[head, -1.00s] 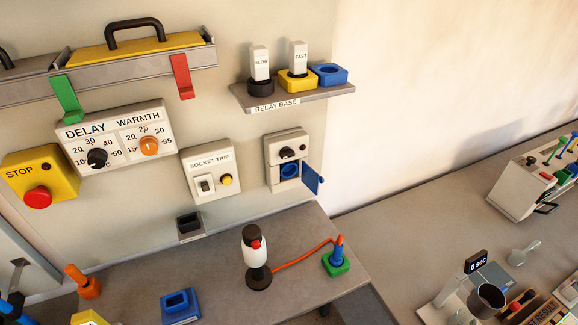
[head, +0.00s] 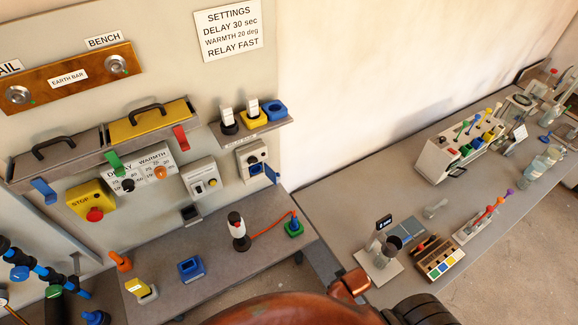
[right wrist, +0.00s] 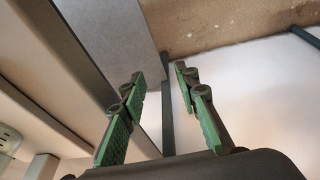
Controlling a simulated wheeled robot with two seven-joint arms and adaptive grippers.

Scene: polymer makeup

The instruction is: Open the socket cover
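The socket box (head: 246,155) is a pale wall box with a black knob at its top, seen in the head view. Its blue socket (head: 257,169) shows in the lower part. The blue socket cover (head: 271,174) stands swung out from the box's right side, so the socket is uncovered. My right gripper (right wrist: 158,74) shows in the right wrist view with its green-padded fingers apart and nothing between them. The socket box cannot be made out in that view. My left gripper is not in view.
Left of the socket box is the socket trip box (head: 199,177). The relay shelf (head: 255,130) is above it. On the bench (head: 215,237) below stand a white-and-black device (head: 237,230) and a green-based plug (head: 294,228) joined by an orange cable. Another bench (head: 340,215) runs right.

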